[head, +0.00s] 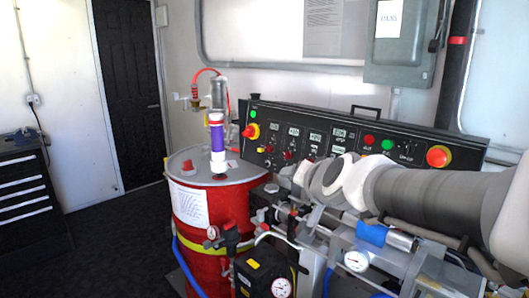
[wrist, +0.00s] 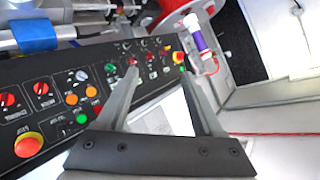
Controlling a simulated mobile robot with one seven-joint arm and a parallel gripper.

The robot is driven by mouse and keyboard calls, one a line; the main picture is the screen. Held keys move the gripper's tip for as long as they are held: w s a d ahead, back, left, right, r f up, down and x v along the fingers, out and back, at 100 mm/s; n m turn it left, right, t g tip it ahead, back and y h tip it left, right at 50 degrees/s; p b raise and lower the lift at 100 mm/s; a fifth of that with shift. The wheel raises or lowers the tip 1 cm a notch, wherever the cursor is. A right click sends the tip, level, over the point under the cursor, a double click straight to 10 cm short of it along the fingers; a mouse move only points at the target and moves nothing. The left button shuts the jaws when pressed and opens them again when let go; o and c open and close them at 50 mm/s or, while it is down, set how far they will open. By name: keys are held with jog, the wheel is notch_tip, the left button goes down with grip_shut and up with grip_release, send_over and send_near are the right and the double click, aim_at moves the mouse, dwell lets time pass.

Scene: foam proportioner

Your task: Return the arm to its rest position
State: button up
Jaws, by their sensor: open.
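My gripper (wrist: 158,73) shows in the wrist view with its two fingers apart and nothing between them. Its fingers overlap the black control panel (wrist: 75,95) in the picture; I cannot tell how far off the panel is. In the head view my arm (head: 420,200) reaches in from the right, in front of the panel (head: 310,120) and above the pipework. Its white and dark grey links show, but the gripper cannot be made out clearly there.
A red drum (head: 215,215) stands left of my arm, with a purple-and-white cylinder (head: 217,140) upright over its lid. Pumps, gauges and a blue-sleeved pipe (head: 371,234) crowd the space below my arm. A grey wall box (head: 402,40) hangs behind. The floor at left (head: 115,240) is clear.

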jog(key=s+d+f+n+g, duration=0.1)
jog(key=s+d+f+g, duration=0.1)
jog(key=s, duration=0.6)
jog(key=s+d+f+n+g+h+p, duration=0.1)
jog(key=s+d+f+n+g, duration=0.1)
jog(key=s, duration=0.5)
jog(key=s+d+f+n+g+h+p, duration=0.1)
jog(key=s+d+f+g, duration=0.1)
jog(key=s, duration=0.6)
jog(key=shift+s+d+f+n+g, duration=0.35)
jog(key=shift+f+g, duration=0.25)
jog(key=shift+f, duration=0.35)
